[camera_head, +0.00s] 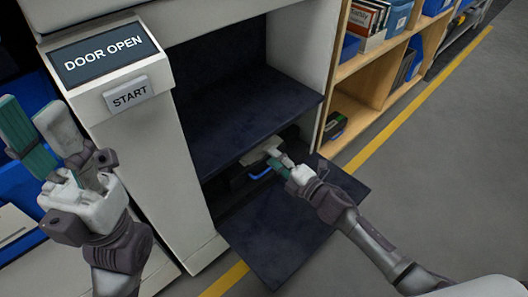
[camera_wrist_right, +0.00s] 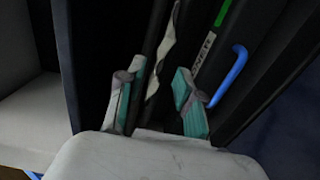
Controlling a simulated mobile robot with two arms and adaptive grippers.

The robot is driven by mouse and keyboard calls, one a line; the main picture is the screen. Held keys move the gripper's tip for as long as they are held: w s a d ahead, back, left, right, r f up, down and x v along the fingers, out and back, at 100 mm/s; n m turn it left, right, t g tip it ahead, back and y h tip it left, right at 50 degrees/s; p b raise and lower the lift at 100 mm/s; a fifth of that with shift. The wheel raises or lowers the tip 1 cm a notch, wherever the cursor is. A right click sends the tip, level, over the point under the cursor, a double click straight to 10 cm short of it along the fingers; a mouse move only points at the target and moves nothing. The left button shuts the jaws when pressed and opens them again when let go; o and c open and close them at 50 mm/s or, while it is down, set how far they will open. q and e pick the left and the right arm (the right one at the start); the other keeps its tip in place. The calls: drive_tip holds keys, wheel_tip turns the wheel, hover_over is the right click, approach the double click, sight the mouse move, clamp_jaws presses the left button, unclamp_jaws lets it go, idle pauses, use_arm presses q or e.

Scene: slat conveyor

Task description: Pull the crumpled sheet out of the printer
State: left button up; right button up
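The printer (camera_head: 180,170) stands open, with its dark front door (camera_head: 290,235) folded down and a dark cavity behind it. A pale crumpled sheet (camera_head: 260,151) shows low in the cavity. In the right wrist view the sheet (camera_wrist_right: 162,58) is a wavy, edge-on strip rising from a dark slot. My right gripper (camera_head: 283,163) reaches in over the door. In the right wrist view its fingers (camera_wrist_right: 157,98) are apart, with the sheet in line with the gap between them; contact cannot be told. My left gripper (camera_head: 38,128) is open and empty, left of the printer's panel.
A blue lever (camera_head: 260,173) sits close to my right fingers; it also shows in the right wrist view (camera_wrist_right: 232,73), beside a green strip (camera_wrist_right: 222,13). A screen (camera_head: 104,54) reads DOOR OPEN above a START button (camera_head: 130,95). Wooden shelves (camera_head: 358,62) stand right; the floor there is clear.

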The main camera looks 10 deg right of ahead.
drive_tip(key=shift+x, duration=1.75)
clamp_jaws()
